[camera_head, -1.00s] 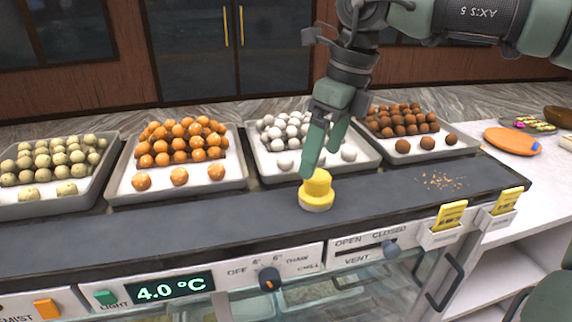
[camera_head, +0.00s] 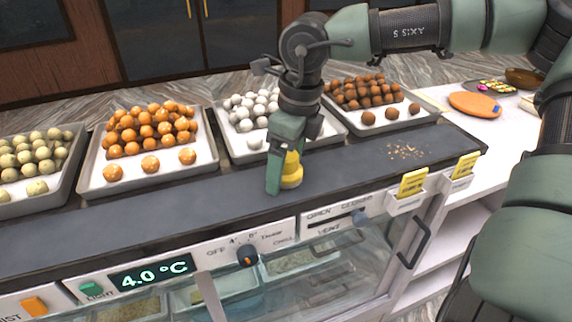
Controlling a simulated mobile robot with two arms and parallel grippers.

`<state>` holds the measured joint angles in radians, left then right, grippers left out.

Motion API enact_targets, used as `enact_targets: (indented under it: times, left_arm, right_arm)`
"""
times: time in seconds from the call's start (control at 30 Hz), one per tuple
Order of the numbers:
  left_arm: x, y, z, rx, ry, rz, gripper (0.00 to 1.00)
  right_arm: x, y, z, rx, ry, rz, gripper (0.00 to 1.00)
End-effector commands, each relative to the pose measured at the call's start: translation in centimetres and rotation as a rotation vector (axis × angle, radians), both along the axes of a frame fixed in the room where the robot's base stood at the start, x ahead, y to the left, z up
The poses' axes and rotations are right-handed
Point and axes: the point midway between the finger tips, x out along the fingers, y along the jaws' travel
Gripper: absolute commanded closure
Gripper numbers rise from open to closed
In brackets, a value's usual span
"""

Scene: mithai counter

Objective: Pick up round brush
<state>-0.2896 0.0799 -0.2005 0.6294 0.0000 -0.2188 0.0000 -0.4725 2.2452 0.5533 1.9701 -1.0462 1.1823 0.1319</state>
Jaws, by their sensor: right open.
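The round brush (camera_head: 292,172) has a yellow body and a paler base and stands upright on the dark counter ledge (camera_head: 210,193), in front of the tray of white sweets. My right gripper (camera_head: 282,174) reaches down at the brush with its jaws open. One finger is in front and to the left of the brush, hiding part of it. The other finger is mostly hidden, so I cannot tell whether either touches the brush. My left gripper is not in view.
Trays of green, orange, white (camera_head: 221,127) and brown sweets line the back of the ledge. Crumbs (camera_head: 404,151) lie to the right of the brush. Yellow cards (camera_head: 412,183) stand in holders along the front edge. An orange disc (camera_head: 473,104) lies on the right counter.

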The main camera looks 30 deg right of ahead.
Motion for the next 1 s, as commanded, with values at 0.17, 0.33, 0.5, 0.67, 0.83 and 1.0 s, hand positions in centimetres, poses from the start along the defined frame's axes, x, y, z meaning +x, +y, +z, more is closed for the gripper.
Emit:
enact_targets:
  times: [0.17,0.33,0.5,0.67,0.83,1.0]
  left_arm:
    - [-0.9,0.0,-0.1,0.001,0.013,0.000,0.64]
    - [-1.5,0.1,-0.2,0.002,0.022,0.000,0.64]
    - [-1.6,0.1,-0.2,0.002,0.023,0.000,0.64]
    - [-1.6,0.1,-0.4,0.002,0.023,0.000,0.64]
    - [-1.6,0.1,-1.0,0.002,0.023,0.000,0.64]
    - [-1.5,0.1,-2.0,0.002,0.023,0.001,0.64]
  right_arm:
    - [0.0,0.0,0.0,0.000,0.000,0.000,0.46]
    - [0.0,0.0,0.1,0.000,-0.001,0.000,0.84]
    - [0.0,0.0,0.1,0.000,-0.001,0.000,0.84]
    - [0.1,0.0,0.6,-0.001,-0.003,0.000,0.84]
    - [0.1,0.0,2.5,-0.001,-0.005,-0.002,0.84]
    - [0.2,0.0,6.5,-0.002,-0.008,-0.001,0.84]
